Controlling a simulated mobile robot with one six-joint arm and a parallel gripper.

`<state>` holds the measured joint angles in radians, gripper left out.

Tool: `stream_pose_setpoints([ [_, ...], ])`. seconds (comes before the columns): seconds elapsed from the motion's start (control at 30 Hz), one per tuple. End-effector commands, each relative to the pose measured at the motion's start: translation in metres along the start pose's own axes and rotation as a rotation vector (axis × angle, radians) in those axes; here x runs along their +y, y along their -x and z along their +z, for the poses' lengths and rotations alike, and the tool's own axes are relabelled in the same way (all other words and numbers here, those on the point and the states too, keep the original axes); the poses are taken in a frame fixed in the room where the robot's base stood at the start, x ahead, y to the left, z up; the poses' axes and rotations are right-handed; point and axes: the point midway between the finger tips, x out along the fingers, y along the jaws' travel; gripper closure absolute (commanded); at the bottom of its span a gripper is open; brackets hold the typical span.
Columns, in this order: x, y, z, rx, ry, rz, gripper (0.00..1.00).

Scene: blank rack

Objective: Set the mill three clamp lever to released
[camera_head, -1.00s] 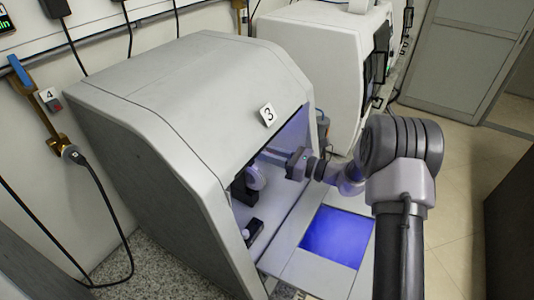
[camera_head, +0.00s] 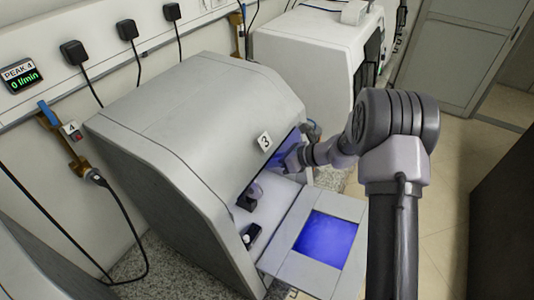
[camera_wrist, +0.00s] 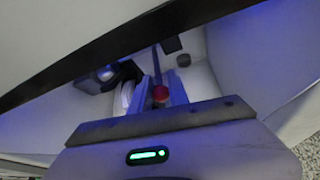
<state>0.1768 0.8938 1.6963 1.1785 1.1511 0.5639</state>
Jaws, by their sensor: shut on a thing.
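Mill three (camera_head: 165,120) is the grey-white housing with the "3" label (camera_head: 265,142), its front open and lit blue inside. My gripper (camera_head: 284,162) reaches into the right part of that opening in the head view; its fingertips are partly hidden there. In the wrist view my gripper (camera_wrist: 160,92) has its two fingers on either side of the clamp lever's red knob (camera_wrist: 160,94) and is shut on it. A thin dark lever shaft (camera_wrist: 156,66) runs up from the knob toward a dark block.
A lowered door with a blue window (camera_head: 326,239) lies in front of the opening. Inside are a dark fixture (camera_head: 247,201) and a small black box with a white knob (camera_head: 250,236). A second white machine (camera_head: 318,70) stands behind. The opening's dark edge (camera_wrist: 120,45) crosses the wrist view.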

Motion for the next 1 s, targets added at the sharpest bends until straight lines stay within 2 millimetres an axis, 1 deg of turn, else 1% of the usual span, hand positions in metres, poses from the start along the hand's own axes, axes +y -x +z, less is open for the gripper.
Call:
stream_pose_setpoints([
  [0.03,0.0020,0.0031,0.0068,0.016,-0.001,-0.001,1.00],
  [0.3,0.0018,0.0041,0.0079,0.086,-0.010,-0.013,1.00],
  [0.77,0.0017,0.0035,0.0075,0.095,-0.012,-0.014,1.00],
  [0.8,0.0017,0.0035,0.0074,0.095,-0.012,-0.015,0.71],
  [0.83,0.0016,0.0035,0.0074,0.095,-0.012,-0.015,0.65],
  [0.87,0.0016,0.0035,0.0074,0.095,-0.012,-0.015,0.62],
  [1.0,0.0015,0.0036,0.0070,0.096,-0.012,-0.015,0.62],
])
